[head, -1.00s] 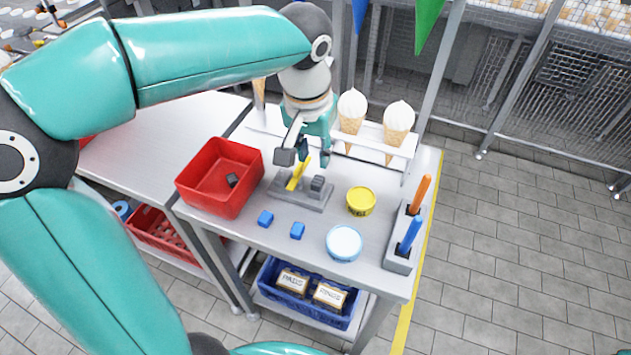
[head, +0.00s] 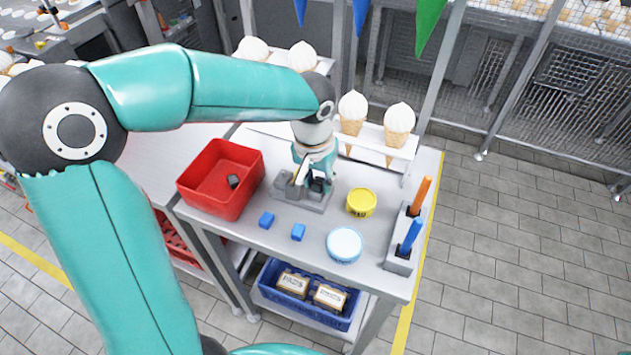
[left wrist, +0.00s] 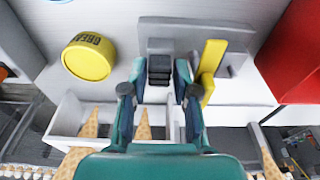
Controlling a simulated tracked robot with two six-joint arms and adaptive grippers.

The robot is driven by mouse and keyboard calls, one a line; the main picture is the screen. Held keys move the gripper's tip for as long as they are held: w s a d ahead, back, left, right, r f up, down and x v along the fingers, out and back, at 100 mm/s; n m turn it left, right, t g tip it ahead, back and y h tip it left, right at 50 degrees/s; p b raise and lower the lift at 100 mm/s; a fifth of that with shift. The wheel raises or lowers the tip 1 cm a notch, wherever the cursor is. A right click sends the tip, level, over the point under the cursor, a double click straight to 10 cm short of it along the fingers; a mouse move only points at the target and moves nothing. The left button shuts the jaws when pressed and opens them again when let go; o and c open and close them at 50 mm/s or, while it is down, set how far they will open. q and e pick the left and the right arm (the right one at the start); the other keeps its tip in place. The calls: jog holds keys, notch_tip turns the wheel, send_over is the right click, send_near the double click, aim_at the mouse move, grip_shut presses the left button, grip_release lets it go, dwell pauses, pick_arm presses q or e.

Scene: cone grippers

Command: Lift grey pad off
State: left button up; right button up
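The grey pad (left wrist: 160,68), a small dark block, sits on a light grey fixture (left wrist: 231,62) in the left wrist view. The fixture (head: 310,203) also shows in the head view, with my left gripper (head: 314,184) down over it and largely hiding the pad. In the left wrist view, the fingers of my left gripper (left wrist: 160,75) stand on either side of the pad, open, with a narrow gap seeming to show beside it. A yellow lever (left wrist: 211,62) stands on the fixture next to the right finger. My right gripper is not in view.
A red bin (head: 201,198) at the left holds a dark grey piece (head: 234,181). A cone rack (head: 385,147) stands behind.

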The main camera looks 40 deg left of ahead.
pick_arm(q)
jog(key=shift+c, duration=0.3)
jog(key=c, duration=0.4)
jog(key=shift+r, duration=0.1)
notch_tip(320, 180, up, 19)
jog(key=p, duration=0.2)
notch_tip(320, 180, up, 6)
jog(key=p, duration=0.5)
send_over(318, 182)
dwell(0.4)
dwell(0.5)
